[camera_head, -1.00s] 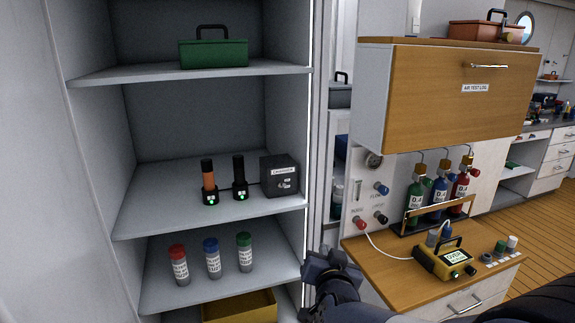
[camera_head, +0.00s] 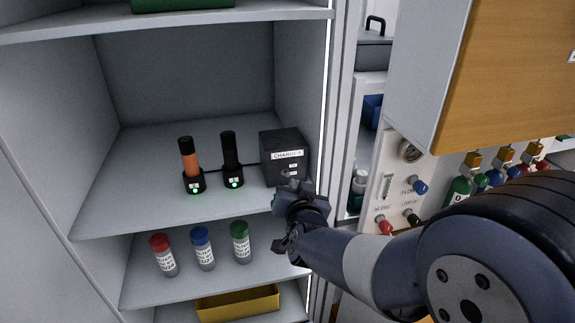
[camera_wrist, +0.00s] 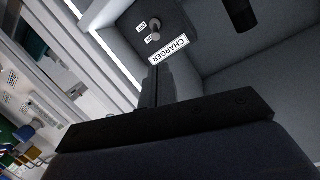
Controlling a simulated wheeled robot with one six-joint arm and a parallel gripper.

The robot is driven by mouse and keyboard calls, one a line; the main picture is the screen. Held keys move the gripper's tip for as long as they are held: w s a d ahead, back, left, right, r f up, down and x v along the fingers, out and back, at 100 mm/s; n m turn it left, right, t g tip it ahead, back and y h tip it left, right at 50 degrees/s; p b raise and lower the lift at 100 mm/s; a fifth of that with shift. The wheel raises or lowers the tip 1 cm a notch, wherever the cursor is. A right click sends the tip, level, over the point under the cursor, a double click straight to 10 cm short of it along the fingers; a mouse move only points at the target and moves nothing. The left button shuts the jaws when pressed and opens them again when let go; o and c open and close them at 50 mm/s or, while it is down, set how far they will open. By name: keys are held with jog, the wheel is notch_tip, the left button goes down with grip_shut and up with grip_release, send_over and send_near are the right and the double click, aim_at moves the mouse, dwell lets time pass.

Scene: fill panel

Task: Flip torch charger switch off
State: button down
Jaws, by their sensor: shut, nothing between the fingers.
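The torch charger (camera_head: 284,143) is a dark box with a white CHARGER label, at the right of the middle cabinet shelf. In the head view my gripper hides the lower part of its front. In the wrist view the charger (camera_wrist: 178,18) shows upside down, with a small light toggle switch (camera_wrist: 154,29) beside two small tags. I cannot tell for sure which tag the lever leans to. My gripper (camera_head: 286,186) is shut and empty, just in front of the charger's lower front. In the wrist view its fingers (camera_wrist: 154,74) point toward the label and appear apart from the switch.
An orange torch (camera_head: 189,160) and a black torch (camera_head: 231,153) stand in docks with green lights, left of the charger. Several capped canisters (camera_head: 202,250) stand on the shelf below. The cabinet's right side wall (camera_head: 321,110) is close to my gripper. A gas panel is further right.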

aim_at(286, 174)
jog(key=shift+w, duration=0.1)
jog(key=p+x, duration=0.1)
jog(key=x, duration=0.8)
jog(key=shift+w+f, duration=0.15)
jog(key=shift+w, duration=0.25)
jog(key=shift+s+f+b, duration=0.1)
jog(key=shift+f+b, duration=0.2)
jog(key=shift+b, duration=0.5)
